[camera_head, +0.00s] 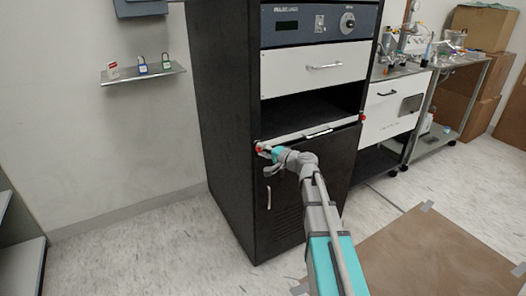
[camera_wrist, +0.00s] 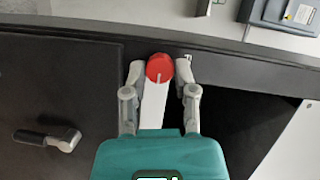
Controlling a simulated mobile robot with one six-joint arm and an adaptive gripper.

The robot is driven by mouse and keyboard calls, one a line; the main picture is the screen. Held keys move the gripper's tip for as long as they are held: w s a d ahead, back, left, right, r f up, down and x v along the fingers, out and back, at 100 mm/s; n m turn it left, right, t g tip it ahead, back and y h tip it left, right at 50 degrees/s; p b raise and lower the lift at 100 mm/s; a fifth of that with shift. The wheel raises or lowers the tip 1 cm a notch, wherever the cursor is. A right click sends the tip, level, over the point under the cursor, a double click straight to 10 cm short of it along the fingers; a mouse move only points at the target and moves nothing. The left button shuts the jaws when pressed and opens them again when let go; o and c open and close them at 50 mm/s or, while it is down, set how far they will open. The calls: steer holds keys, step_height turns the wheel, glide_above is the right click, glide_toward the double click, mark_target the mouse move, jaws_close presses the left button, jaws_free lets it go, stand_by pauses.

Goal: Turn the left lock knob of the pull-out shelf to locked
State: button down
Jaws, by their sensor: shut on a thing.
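The pull-out shelf (camera_head: 295,137) shows as a pale front strip across the black cabinet, below the open bay. Its left lock knob (camera_head: 257,149) is red and sits at the strip's left end. In the wrist view the round red knob (camera_wrist: 160,66) has a pale line on its face, running toward the bottom of the picture. My gripper (camera_head: 264,150) is at this knob. In the wrist view my gripper (camera_wrist: 160,73) has a finger on each side of the knob and is shut on it. The right red knob (camera_head: 362,117) is at the strip's other end.
The black lower door (camera_head: 297,190) with its handle (camera_head: 269,197) is below the shelf. A white drawer (camera_head: 315,68) is above the bay. A wall shelf (camera_head: 143,74) with padlocks is at left. A brown floor panel (camera_head: 430,250) lies at right.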

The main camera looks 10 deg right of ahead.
steer(key=shift+c, duration=2)
jaws_free()
steer(key=shift+r+n+p, duration=0.1)
steer(key=shift+n+p, duration=0.2)
steer(key=shift+p, duration=0.05)
